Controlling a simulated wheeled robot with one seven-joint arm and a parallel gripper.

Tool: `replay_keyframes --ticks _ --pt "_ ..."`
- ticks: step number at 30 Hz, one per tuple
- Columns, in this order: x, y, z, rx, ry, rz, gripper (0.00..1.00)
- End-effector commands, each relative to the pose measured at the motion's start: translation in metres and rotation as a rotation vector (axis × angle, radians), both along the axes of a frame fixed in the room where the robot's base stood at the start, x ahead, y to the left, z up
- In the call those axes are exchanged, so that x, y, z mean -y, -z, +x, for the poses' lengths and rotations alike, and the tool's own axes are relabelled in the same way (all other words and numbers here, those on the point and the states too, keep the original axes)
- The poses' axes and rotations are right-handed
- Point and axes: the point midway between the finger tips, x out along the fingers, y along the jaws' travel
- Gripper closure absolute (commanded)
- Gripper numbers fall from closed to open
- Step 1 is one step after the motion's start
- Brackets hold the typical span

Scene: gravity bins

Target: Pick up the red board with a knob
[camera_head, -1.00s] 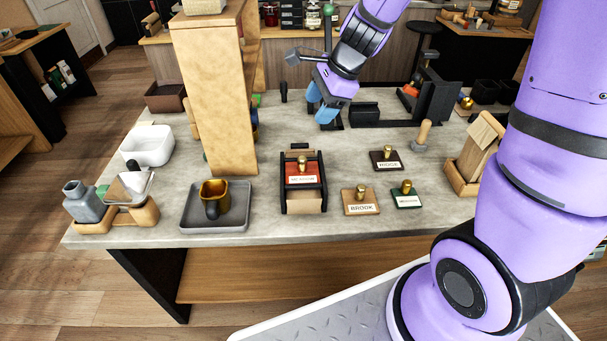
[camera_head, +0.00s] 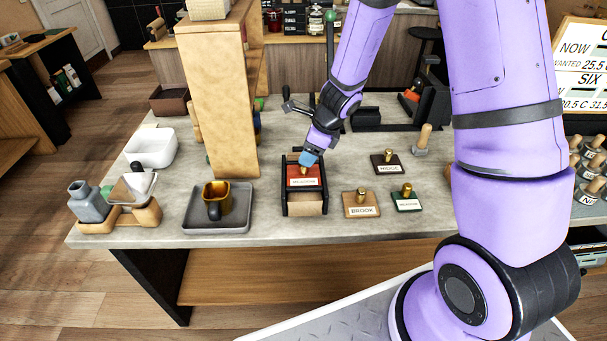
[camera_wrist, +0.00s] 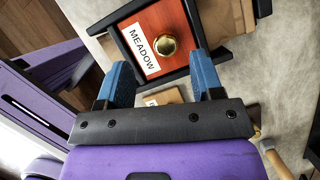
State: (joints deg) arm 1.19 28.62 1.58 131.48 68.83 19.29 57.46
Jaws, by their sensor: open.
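The red board (camera_head: 301,183) with a white MEADOW label sits in a black-framed holder (camera_head: 322,205) on the grey counter. In the wrist view the red board (camera_wrist: 150,22) has a round brass knob (camera_wrist: 167,46) beside its label. My gripper (camera_head: 309,160) is over the back part of the board, and its blue fingers partly hide the knob in the head view. In the wrist view my gripper (camera_wrist: 162,66) is open, with its fingertips on either side of the knob's line and nothing held between them. I cannot tell how high the fingertips are above the board.
Boards with knobs lie to the right: a tan BROOK board (camera_head: 360,204), a green-edged board (camera_head: 406,199) and a dark RIDGE board (camera_head: 385,162). A grey tray (camera_head: 240,222) with a brass cup and a tall wooden post (camera_head: 218,100) stand left.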

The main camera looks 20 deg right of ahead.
Motion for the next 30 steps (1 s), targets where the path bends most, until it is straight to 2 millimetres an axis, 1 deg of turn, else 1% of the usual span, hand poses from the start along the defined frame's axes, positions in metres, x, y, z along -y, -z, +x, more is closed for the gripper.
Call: replay_keyframes --ticks 5,12,15,19,26,29,30 --pt "-0.001 0.009 0.003 -0.001 0.001 0.001 0.39" --pt "-0.005 0.036 0.012 -0.002 0.001 0.001 0.39" --pt "-0.009 0.045 0.014 -0.002 0.000 0.001 0.39" --pt "-0.011 0.051 0.015 -0.001 -0.001 -0.001 0.39" --pt "-0.011 0.051 0.015 0.000 -0.001 0.000 0.39" --pt "-0.011 0.051 0.015 0.000 -0.001 0.000 0.60" --pt "-0.011 0.051 0.015 0.000 -0.001 0.000 0.69"
